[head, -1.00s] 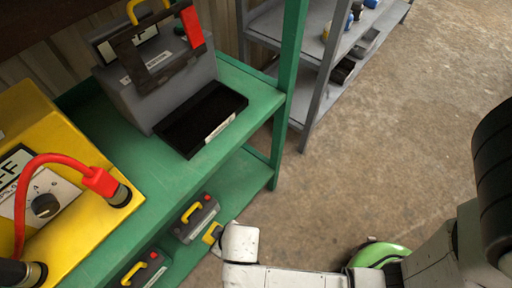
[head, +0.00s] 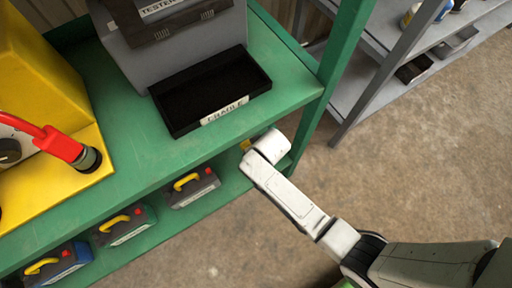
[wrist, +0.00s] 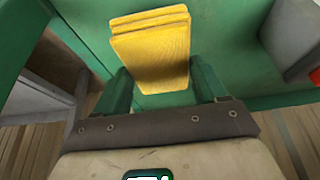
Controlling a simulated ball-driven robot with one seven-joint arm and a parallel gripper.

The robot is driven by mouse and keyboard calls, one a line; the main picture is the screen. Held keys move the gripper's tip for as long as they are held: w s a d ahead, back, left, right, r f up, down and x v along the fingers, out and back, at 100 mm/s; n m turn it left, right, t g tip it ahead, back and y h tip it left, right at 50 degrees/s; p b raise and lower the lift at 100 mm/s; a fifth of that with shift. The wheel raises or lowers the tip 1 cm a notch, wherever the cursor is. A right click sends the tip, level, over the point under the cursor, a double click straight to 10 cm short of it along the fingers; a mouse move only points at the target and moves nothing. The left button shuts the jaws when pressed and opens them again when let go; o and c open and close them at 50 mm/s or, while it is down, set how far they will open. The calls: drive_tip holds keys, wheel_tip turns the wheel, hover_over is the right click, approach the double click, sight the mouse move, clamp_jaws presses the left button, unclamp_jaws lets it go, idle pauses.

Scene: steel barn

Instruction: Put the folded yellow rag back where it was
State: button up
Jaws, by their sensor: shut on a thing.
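The folded yellow rag (wrist: 152,52) is between the two green fingers of my gripper (wrist: 162,85) in the wrist view, its layered edge facing up in the picture. My gripper is shut on it. In the head view a small patch of yellow (head: 245,144), probably the rag, shows beside the white end of my arm, at the front edge of the green shelf (head: 130,150). The rest of the rag and the fingers are hidden there by my arm. The rag's former place cannot be told from these frames.
An empty-looking black tray (head: 211,91) with a white label sits on the upper shelf before a grey tester case (head: 180,45). A yellow box (head: 45,120) with a red cable stands left. Several cases with yellow handles line the lower shelf. A green post (head: 340,55) rises at right.

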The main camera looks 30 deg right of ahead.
drive_tip(key=shift+w+d+f, duration=0.15)
drive_tip(key=shift+w+f, duration=0.15)
drive_tip(key=shift+f, duration=0.15)
drive_tip(key=shift+w+d+f+b, duration=0.15)
drive_tip(key=shift+f+b, duration=0.35)
drive_tip(key=shift+f, duration=0.4)
drive_tip(key=shift+w+a+f+b, duration=0.1)
drive_tip(key=shift+f+b, duration=0.35)
drive_tip(key=shift+f, duration=0.4)
drive_tip(key=shift+f, duration=0.2)
drive_tip(key=o, duration=1.1)
